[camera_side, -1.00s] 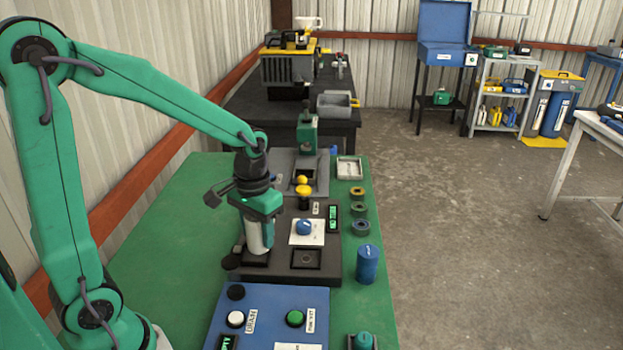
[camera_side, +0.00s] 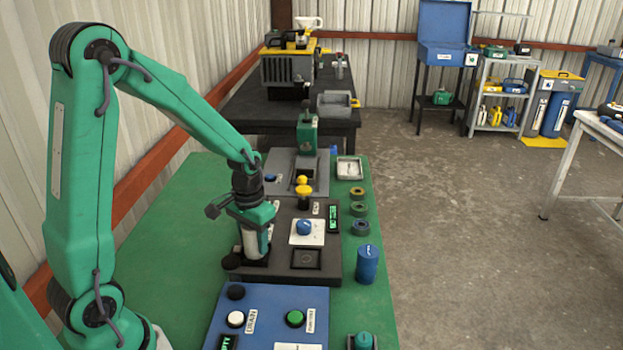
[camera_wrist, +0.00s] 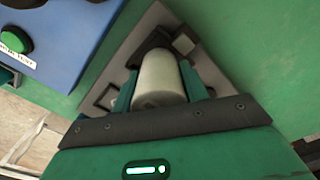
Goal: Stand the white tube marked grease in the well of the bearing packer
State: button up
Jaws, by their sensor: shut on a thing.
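The white tube (camera_side: 254,243) is upright, or nearly so, between the jaws of my gripper (camera_side: 257,229), which is shut on it. In the side view its lower end is at the dark left socket of the dark grey unit (camera_side: 282,273), which I take for the bearing packer. I cannot tell whether the tube's foot rests on the bottom of the well. In the wrist view the pale tube (camera_wrist: 160,78) lies between the green fingers, with the grey unit beyond it. No marking on the tube is readable.
The grey unit has a blue knob (camera_side: 304,227), a yellow button (camera_side: 304,191) and an empty square recess (camera_side: 306,259). A blue control box (camera_side: 272,313) stands in front. A blue cylinder (camera_side: 367,264) and dark rings (camera_side: 360,228) are at the right on the green bench (camera_side: 160,235).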

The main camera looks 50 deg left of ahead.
jog(key=shift+f, duration=0.4)
jog(key=shift+f, duration=0.15)
jog(key=o, duration=1.1)
jog(key=shift+o, duration=0.2)
notch_tip(320, 180, up, 12)
jog(key=shift+r, duration=0.15)
dwell(0.3)
